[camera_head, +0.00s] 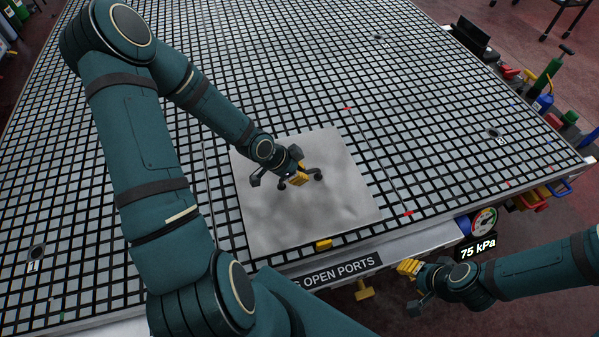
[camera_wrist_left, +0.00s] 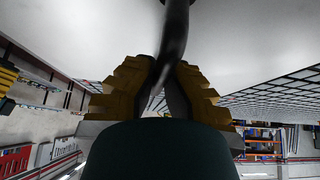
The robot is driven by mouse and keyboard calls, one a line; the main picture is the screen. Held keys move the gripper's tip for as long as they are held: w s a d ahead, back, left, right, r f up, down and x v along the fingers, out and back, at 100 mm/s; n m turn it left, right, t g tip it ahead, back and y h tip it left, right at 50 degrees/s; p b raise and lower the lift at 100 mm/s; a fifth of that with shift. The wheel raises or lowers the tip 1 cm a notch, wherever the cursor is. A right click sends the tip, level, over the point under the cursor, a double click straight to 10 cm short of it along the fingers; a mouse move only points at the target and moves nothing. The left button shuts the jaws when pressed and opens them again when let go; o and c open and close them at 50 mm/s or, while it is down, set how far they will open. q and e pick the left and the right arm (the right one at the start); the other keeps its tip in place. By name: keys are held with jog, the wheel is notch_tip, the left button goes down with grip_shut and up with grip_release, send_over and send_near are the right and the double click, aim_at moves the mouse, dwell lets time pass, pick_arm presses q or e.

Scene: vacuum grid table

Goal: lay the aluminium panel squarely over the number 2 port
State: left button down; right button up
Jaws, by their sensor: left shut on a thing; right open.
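The aluminium panel (camera_head: 345,165), a square pale grey sheet, is over the front middle of the black-and-grey grid table (camera_head: 120,250). Its underside is hidden, so I cannot tell whether it touches the grid. My left gripper (camera_head: 298,178) is at the panel's middle, shut on a dark handle (camera_wrist_left: 176,35) with splayed feet on the panel. Port 1 (camera_head: 36,252) is at the far left. Other round ports show at the right (camera_head: 493,132) and at the back (camera_head: 378,36); I cannot read their numbers surely. My right gripper (camera_head: 411,286) is open and empty beyond the front edge.
Red marks lie on the grid at the panel's right (camera_head: 408,213) and behind it (camera_head: 347,108). A gauge (camera_head: 484,221) above a 75 kPa readout and an open-ports sign (camera_head: 340,272) are at the front edge. Bottles and tools line the right edge. The grid's right side is clear.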

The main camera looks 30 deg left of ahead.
pick_arm(q)
jog(key=shift+f, duration=0.3)
jog(key=c, duration=1.1)
grip_release()
jog(key=shift+o, duration=0.2)
jog(key=v, duration=1.2)
jog(key=shift+d, duration=0.1)
jog(key=shift+s, duration=0.1)
